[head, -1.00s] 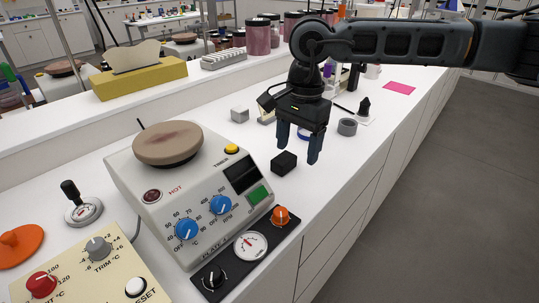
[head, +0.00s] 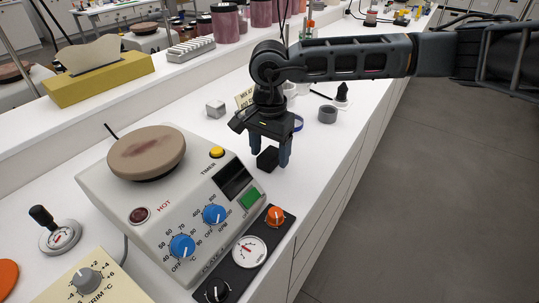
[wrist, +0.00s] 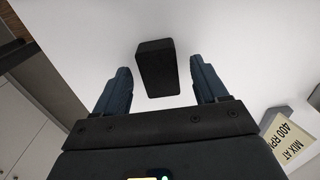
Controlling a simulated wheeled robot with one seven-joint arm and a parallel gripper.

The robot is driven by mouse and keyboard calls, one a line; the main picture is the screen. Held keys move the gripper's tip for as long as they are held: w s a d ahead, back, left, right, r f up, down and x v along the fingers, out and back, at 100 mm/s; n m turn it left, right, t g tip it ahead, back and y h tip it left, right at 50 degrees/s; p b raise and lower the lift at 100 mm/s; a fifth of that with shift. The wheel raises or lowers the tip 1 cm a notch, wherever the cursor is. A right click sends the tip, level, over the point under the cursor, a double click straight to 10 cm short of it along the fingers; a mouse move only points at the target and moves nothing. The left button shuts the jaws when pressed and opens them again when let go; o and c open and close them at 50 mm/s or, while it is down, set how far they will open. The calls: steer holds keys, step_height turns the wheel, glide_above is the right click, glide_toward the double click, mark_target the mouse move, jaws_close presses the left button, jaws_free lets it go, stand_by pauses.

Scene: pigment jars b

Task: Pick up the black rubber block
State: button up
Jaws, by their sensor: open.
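The black rubber block (head: 267,158) stands on the white bench top, just beyond the right side of the hot plate. My gripper (head: 270,155) is open above the bench, pointing down, with its blue fingers on either side of the block in the head view. In the wrist view the block (wrist: 157,68) lies ahead of and between the two open fingertips (wrist: 160,80), with white gaps on both sides. The fingers do not touch it there. How far the fingertips are above the bench is hard to tell.
The hot plate (head: 130,198) with blue knobs stands close left of the block. A dark panel (head: 263,263) with an orange knob lies in front. The bench's right edge is close.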

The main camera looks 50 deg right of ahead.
steer(key=shift+f, duration=0.6)
steer(key=shift+c, duration=0.4)
steer(key=c, duration=1)
steer(key=shift+r, duration=0.1)
steer(key=shift+r, duration=0.45)
step_height(320, 180, up, 2)
steer(key=shift+d+r+b, duration=0.1)
steer(key=shift+r+b, duration=0.15)
steer(key=shift+b, duration=0.25)
steer(key=s+d+r+b, duration=0.2)
steer(key=s+d+r, duration=0.5)
steer(key=s, duration=0.2)
steer(key=shift+s+r, duration=0.15)
steer(key=shift+r, duration=0.1)
